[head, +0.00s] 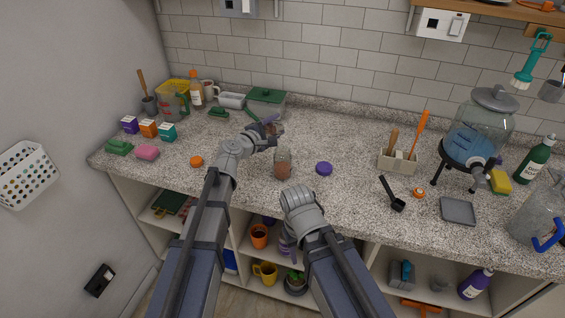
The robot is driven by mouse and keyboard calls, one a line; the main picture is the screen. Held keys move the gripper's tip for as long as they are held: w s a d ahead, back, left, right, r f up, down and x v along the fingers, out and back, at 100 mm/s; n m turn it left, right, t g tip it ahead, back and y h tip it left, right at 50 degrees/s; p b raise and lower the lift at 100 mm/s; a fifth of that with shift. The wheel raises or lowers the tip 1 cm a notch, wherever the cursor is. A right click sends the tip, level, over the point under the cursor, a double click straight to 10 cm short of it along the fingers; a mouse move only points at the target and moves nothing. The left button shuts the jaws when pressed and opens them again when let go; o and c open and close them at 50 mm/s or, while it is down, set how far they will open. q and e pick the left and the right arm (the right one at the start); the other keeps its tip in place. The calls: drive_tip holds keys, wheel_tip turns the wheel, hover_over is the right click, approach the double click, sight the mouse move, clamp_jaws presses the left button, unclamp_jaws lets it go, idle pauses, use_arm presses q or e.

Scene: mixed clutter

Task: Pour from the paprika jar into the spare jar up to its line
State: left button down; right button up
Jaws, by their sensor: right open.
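A clear jar with reddish-brown contents (283,163) stands upright and uncapped on the counter, right of my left wrist. I cannot tell for sure whether it is the paprika jar or the spare jar, and no fill line is readable. My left gripper (266,124) is beyond it, above the counter. A small brownish thing (279,128) shows at its fingers; whether it is held is unclear. My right gripper (288,243) is open and points down in front of the counter's edge, partly hidden by its wrist. An orange lid (196,161) and a purple lid (324,168) lie on the counter.
The back left holds a green-lidded container (266,102), a bottle (196,90) and several small boxes. To the right are a utensil holder (398,162), a black scoop (392,195), a grey tray (458,211) and a glass dispenser (480,130). The front middle counter is mostly clear.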

use_arm(q)
drive_tip(key=shift+s+d+r+n+g+p, duration=0.1)
drive_tip(key=shift+r+n+g+p, duration=0.2)
drive_tip(key=shift+n+p, duration=0.3)
drive_tip(key=shift+s+d+f+n+g+p, duration=0.1)
drive_tip(key=shift+s+n+g+p, duration=0.05)
drive_tip(key=shift+n+g+p, duration=0.35)
drive_tip(key=shift+s+d+n+g+p, duration=0.15)
drive_tip(key=shift+n+g+p, duration=0.2)
drive_tip(key=shift+n, duration=0.25)
drive_tip(key=shift+s+f+n, duration=0.15)
drive_tip(key=shift+n, duration=0.25)
drive_tip(key=shift+s+d+n+g+h+p, duration=0.35)
drive_tip(key=shift+n+g+h, duration=0.1)
drive_tip(key=shift+n, duration=0.15)
drive_tip(key=n+g, duration=0.1)
drive_tip(key=s+d+f+n, duration=0.1)
drive_tip(key=shift+s+n+g+h, duration=0.2)
drive_tip(key=shift+n+g+h, duration=0.1)
drive_tip(key=shift+g+h, duration=0.1)
